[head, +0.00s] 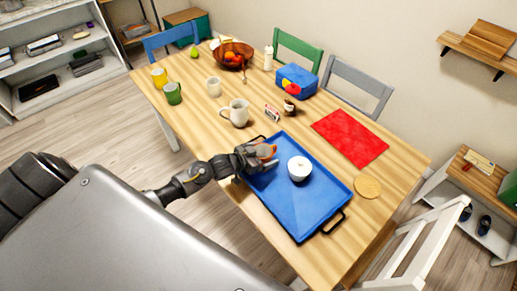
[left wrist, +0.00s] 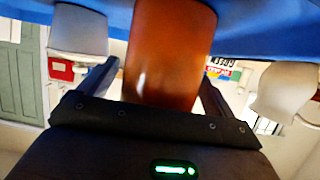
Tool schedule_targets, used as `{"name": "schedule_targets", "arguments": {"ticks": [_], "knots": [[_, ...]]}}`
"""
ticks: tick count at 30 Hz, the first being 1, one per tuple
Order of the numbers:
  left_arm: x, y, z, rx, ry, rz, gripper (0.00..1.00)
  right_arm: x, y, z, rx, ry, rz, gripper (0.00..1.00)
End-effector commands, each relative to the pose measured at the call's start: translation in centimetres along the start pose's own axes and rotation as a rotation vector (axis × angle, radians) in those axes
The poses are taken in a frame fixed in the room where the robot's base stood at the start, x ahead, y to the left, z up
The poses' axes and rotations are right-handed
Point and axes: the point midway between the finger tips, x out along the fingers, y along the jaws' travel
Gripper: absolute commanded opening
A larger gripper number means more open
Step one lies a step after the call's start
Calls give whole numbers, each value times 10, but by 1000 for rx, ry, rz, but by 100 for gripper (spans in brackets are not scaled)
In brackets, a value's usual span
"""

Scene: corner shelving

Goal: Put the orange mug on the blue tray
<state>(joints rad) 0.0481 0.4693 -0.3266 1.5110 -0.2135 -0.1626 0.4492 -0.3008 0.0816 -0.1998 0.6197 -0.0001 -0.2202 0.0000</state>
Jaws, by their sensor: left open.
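The orange mug (head: 266,151) is at the left end of the blue tray (head: 300,211), partly hidden by my left gripper (head: 258,156). In the left wrist view the orange mug (left wrist: 168,52) fills the space between the two open fingers of my left gripper (left wrist: 155,85). That view is upside down, and the blue tray (left wrist: 265,28) lies at its top, at the mug's base end. The mug looks upright and appears to rest on the tray, though its base is cut off by the frame. My right gripper is not in view.
A white cup (head: 299,170) stands on the tray, right of the orange mug. A cream jug (head: 237,112), a small box (head: 272,112) and a dark jar (head: 289,107) stand behind the tray. A red mat (head: 350,137) and a round coaster (head: 367,186) lie to the right.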

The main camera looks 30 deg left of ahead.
Motion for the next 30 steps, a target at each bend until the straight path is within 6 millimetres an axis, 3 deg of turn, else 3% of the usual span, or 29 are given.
{"name": "schedule_targets", "arguments": {"ticks": [5,12,18,24,30], "knots": [[-21,0,0,2,-1,0,90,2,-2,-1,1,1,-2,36],[-73,0,1,2,-3,1,90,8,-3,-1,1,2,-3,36],[-106,0,0,1,-1,0,90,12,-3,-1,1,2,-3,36],[-120,0,-2,0,0,0,90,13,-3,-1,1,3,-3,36],[-121,0,-2,-1,0,0,90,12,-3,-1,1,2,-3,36]]}}
